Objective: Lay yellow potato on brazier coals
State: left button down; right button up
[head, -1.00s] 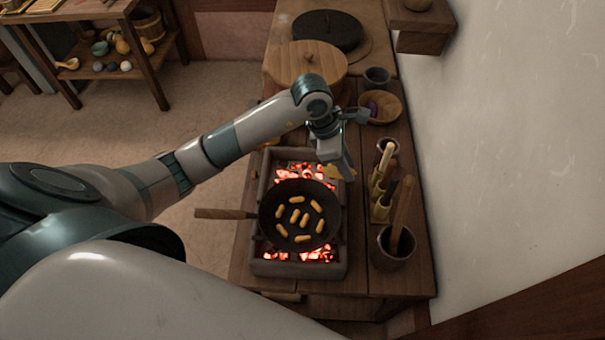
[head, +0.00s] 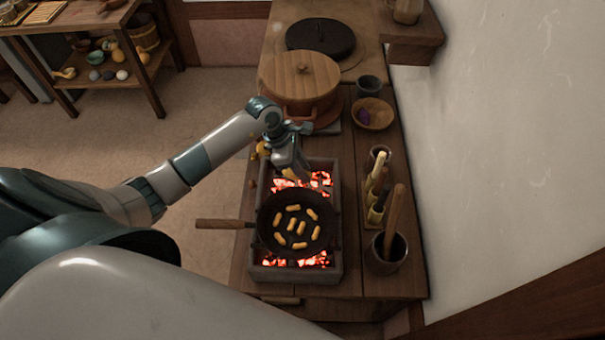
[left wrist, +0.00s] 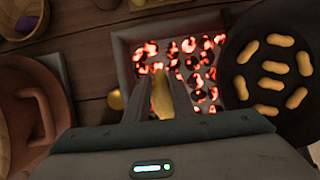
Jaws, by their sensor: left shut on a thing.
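My left gripper (head: 290,171) is shut on the yellow potato (head: 289,174), over the back part of the brazier (head: 296,274). In the left wrist view the potato (left wrist: 161,96) sits between the two fingers, with glowing coals (left wrist: 199,82) behind and beside it. I cannot tell whether the potato touches the coals. Glowing coals (head: 321,181) show behind the pan and also at the brazier's front. My right gripper is not in view.
A dark pan (head: 268,238) with several yellow pieces covers the brazier's middle; its handle (head: 225,224) points left. A lidded wooden pot (head: 300,78) stands behind. A utensil pot (head: 390,252) and a bowl (head: 372,114) stand to the right. A small yellow thing (left wrist: 115,99) lies beside the brazier.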

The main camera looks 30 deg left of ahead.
pick_arm(q)
jog(key=shift+a+f, duration=0.1)
dwell(0.3)
jog(key=shift+f, duration=0.4)
notch_tip(320, 180, down, 3)
jog(key=shift+r+p, duration=0.15)
jog(key=shift+p, duration=0.65)
jog(key=shift+f, duration=0.2)
jog(key=shift+f, duration=0.15)
